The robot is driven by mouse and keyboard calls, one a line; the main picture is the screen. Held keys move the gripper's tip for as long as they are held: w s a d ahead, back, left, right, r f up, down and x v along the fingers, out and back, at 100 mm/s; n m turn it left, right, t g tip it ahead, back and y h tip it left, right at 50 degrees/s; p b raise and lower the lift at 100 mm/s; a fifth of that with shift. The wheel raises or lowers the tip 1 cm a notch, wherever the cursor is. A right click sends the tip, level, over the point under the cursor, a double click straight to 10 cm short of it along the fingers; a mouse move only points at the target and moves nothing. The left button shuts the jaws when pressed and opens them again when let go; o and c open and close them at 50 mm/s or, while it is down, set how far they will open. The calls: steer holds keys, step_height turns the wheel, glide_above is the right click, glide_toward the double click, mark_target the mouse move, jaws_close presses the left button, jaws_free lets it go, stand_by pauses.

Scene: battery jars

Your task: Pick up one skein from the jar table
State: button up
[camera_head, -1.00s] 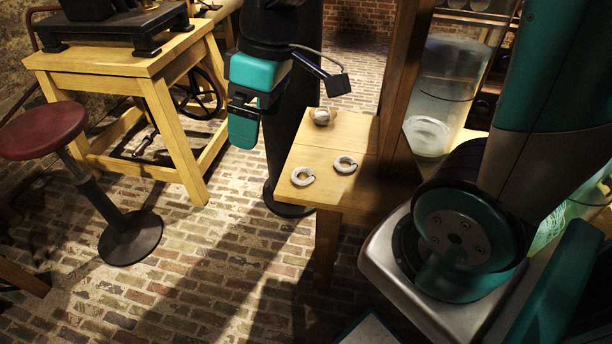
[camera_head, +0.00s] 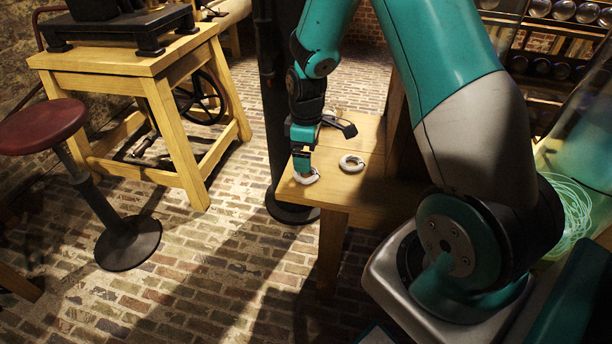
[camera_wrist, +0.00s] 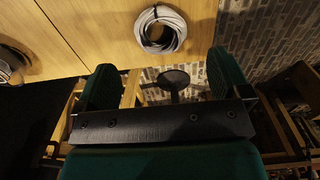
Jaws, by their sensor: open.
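The jar table (camera_head: 330,185) is light wood. A pale ring-shaped skein (camera_head: 307,179) lies near its front left corner. My gripper (camera_head: 303,170) is right above that skein in the head view and partly covers it. A second skein (camera_head: 352,163) lies to the right of it. In the wrist view a grey-white coiled skein (camera_wrist: 178,33) lies on the wood, beyond the fingers. My gripper (camera_wrist: 161,82) has its two green fingers wide apart with nothing between them.
A round object (camera_wrist: 8,68) is cut off at the left edge of the wrist view. A wooden workbench (camera_head: 130,65) and a red stool (camera_head: 42,125) stand left. A dark post (camera_head: 275,100) rises behind the table. Brick floor (camera_head: 215,240) lies open in front.

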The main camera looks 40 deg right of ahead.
mark_target(297, 176)
steer(key=shift+f, duration=3.1)
steer(key=c, duration=1)
steer(key=shift+r, duration=0.1)
